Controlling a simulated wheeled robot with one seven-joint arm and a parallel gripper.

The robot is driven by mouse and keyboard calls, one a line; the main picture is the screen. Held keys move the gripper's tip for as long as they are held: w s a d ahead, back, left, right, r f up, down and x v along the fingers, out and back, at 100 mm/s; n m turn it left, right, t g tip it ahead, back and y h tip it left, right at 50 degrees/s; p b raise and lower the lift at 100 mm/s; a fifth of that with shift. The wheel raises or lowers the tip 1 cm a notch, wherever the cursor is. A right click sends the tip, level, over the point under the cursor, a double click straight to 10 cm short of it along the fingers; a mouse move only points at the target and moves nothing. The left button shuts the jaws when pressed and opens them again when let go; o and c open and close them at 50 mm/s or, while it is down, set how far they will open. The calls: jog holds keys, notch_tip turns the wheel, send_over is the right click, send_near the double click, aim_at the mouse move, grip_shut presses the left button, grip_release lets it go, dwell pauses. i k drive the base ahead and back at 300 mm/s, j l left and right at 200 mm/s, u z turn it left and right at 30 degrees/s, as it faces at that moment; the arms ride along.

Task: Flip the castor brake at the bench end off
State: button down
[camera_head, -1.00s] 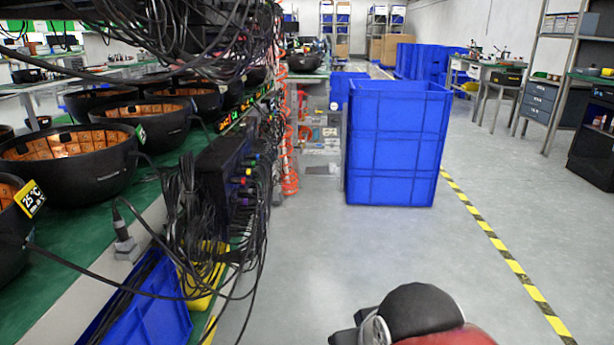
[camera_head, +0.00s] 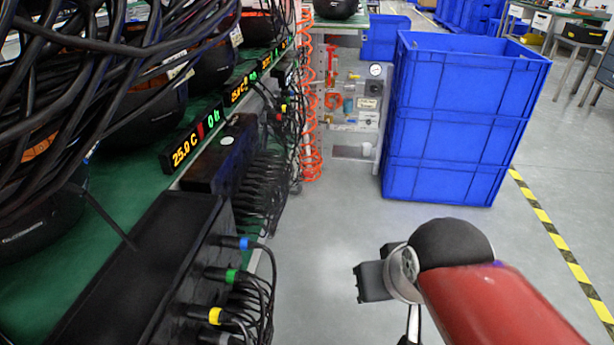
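I cannot make out the castor brake in this view. The near bench with its green top (camera_head: 130,225) runs along the left; its legs and castors are hidden by equipment and cables or lie below the picture. A panel with a gauge, valves and red fittings (camera_head: 355,105) stands beyond the bench's visible run, beside the orange coiled hose (camera_head: 309,110). My red and black arm link shows at the lower right, over the floor. My gripper's fingertips are not visible.
Stacked blue crates (camera_head: 455,120) stand ahead, right of the panel. Black cables (camera_head: 100,60) hang over the bench, and plugged leads (camera_head: 250,290) stick out from its side. Grey floor (camera_head: 335,235) is clear between bench and crates. A yellow-black floor line (camera_head: 545,225) runs at right.

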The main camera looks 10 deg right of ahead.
aim_at(306, 174)
jog(key=i+l, duration=0.5)
jog(key=i, duration=0.25)
jog(key=i+l+u, duration=0.1)
jog(key=i+l, duration=0.35)
jog(key=i, duration=0.3)
jog(key=i+l, duration=0.55)
jog(key=i, duration=0.15)
jog(key=i+u, duration=0.05)
